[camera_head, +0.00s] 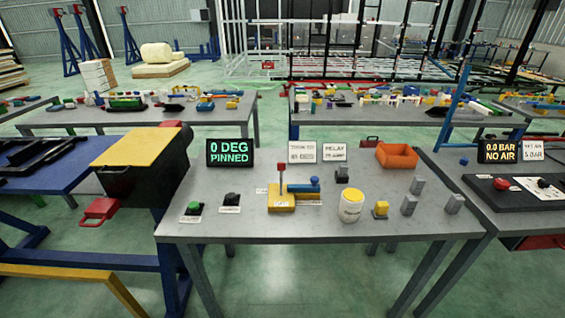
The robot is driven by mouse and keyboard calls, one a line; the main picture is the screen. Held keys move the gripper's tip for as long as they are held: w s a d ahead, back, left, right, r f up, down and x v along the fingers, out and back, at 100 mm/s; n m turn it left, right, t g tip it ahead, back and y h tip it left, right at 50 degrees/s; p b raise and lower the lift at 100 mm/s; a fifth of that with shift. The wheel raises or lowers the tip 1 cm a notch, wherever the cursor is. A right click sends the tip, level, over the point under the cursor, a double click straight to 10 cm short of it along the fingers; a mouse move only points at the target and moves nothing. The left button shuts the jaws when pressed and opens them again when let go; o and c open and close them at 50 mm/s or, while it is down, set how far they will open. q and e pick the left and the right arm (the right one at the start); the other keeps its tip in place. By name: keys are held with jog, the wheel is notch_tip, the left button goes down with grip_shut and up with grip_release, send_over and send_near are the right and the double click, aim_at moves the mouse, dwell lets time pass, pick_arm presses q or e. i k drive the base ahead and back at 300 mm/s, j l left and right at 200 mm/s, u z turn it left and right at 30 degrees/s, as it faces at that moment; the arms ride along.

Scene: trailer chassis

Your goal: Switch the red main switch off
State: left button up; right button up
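No part is plainly marked as the main switch at this size, and several red parts show. A red knob (501,184) sits on a black panel (520,196) on the right-hand table. A lever with a red top (281,164) stands upright on a yellow block (283,201) on the middle table, beside a blue part. A red box-like part with a handle (100,209) hangs at the left, under the yellow-topped dark unit. Neither of my grippers is in view.
The middle grey table (330,234) carries a green button (194,208), a white tub (351,206), an orange bin (397,156) and a display (230,153) reading "0 DEG PINNED". Another display (498,151) reads "0.0 BAR NO AIR". The table's front strip is clear.

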aim_at(281, 165)
jog(key=j+z, duration=0.3)
jog(key=j, duration=0.4)
jog(key=j+z, duration=0.3)
jog(key=j, duration=0.4)
jog(key=i, duration=0.05)
